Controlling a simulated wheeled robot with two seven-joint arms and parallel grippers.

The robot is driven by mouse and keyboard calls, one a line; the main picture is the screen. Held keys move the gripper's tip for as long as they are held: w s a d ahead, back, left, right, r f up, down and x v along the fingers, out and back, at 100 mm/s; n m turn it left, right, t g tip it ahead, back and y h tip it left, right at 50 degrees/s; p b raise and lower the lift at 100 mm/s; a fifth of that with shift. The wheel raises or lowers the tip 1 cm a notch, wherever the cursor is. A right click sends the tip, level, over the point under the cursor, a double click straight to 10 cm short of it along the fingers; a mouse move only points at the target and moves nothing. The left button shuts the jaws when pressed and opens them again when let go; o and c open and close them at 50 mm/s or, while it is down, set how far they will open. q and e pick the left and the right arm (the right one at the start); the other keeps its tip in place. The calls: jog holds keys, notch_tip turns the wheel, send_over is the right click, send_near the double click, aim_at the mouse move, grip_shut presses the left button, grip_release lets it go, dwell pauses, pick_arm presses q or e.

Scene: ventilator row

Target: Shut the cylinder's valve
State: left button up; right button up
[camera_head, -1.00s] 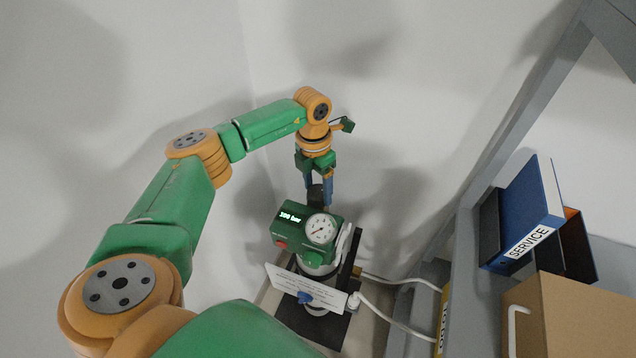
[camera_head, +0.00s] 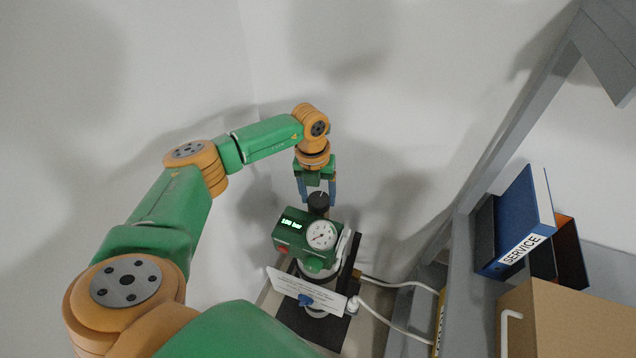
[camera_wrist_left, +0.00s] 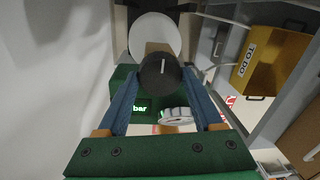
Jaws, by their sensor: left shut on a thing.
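The cylinder's valve is a black round knob (camera_head: 318,201) on top of a green valve head (camera_head: 290,236). The head has a lit green readout and a round white gauge (camera_head: 321,235). In the left wrist view the knob (camera_wrist_left: 161,72) carries a white line pointing up the picture. My left gripper (camera_head: 317,203) comes down from above and is shut on the knob, one blue finger on each side. It also shows in the left wrist view (camera_wrist_left: 160,80). The cylinder below is mostly hidden by the head and a white card (camera_head: 303,287). My right gripper is not in view.
A grey shelf frame (camera_head: 462,245) stands at the right with a blue SERVICE binder (camera_head: 520,220) and a cardboard box (camera_head: 570,318). White hoses (camera_head: 395,284) run from the cylinder towards the shelf. A yellow TO DO binder (camera_wrist_left: 258,60) shows in the left wrist view.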

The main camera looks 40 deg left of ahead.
aim_at(315, 198)
pick_arm(q)
jog(key=shift+w+r, duration=0.1)
dwell(0.4)
jog(key=o, duration=1.4)
jog(key=shift+c, duration=0.2)
jog(key=r, duration=0.2)
jog(key=r+b, duration=0.1)
jog(key=r, duration=0.4)
jog(key=shift+a, duration=0.25)
jog(key=shift+s, duration=0.2)
